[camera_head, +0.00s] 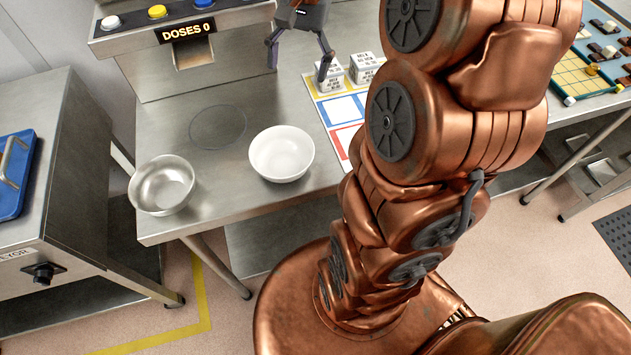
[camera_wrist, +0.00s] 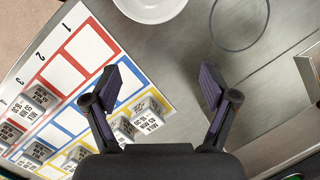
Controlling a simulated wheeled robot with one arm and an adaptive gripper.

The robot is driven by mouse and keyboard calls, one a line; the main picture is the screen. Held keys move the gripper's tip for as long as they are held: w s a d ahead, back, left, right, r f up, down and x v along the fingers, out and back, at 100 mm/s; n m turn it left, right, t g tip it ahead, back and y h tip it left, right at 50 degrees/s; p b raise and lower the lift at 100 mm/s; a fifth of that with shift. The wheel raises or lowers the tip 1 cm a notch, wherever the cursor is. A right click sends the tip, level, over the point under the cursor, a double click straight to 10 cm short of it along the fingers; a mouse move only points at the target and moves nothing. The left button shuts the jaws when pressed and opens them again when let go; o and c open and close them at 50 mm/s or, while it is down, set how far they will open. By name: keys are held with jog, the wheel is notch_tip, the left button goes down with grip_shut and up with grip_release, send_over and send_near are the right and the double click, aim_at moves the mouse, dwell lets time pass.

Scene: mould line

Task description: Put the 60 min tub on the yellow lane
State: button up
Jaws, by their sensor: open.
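My gripper (camera_head: 298,62) is open and empty above the steel bench, left of two white labelled tubs; its fingers also show spread in the wrist view (camera_wrist: 160,88). The nearer tub (camera_head: 330,79) and the other tub (camera_head: 363,68) stand at the yellow-outlined lane. The lane board (camera_wrist: 97,41) has red, blue and yellow outlined lanes; more tubs (camera_wrist: 40,95) stand farther along.
A white bowl (camera_head: 282,155) and a steel bowl (camera_head: 162,186) stand on the bench's front. A dispenser (camera_head: 190,85) reading "DOSES 0" is at the back left. My arm hides much of the board in the head view.

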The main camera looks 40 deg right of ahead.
jog(key=s+a+f+n+h, duration=0.1)
jog(key=s+a+f+n, duration=0.1)
jog(key=s, duration=0.4)
jog(key=s+a+f+n+h, duration=0.1)
jog(key=s+a+f+n, duration=0.2)
jog(key=s+a+n, duration=0.2)
jog(key=s+a+f+n+g+h, duration=0.1)
jog(key=s+a+f+n, duration=0.2)
jog(key=s, duration=0.5)
jog(key=shift+s+a+f+n, duration=0.15)
jog(key=shift+s+a+n, duration=0.15)
jog(key=shift+s+a, duration=0.15)
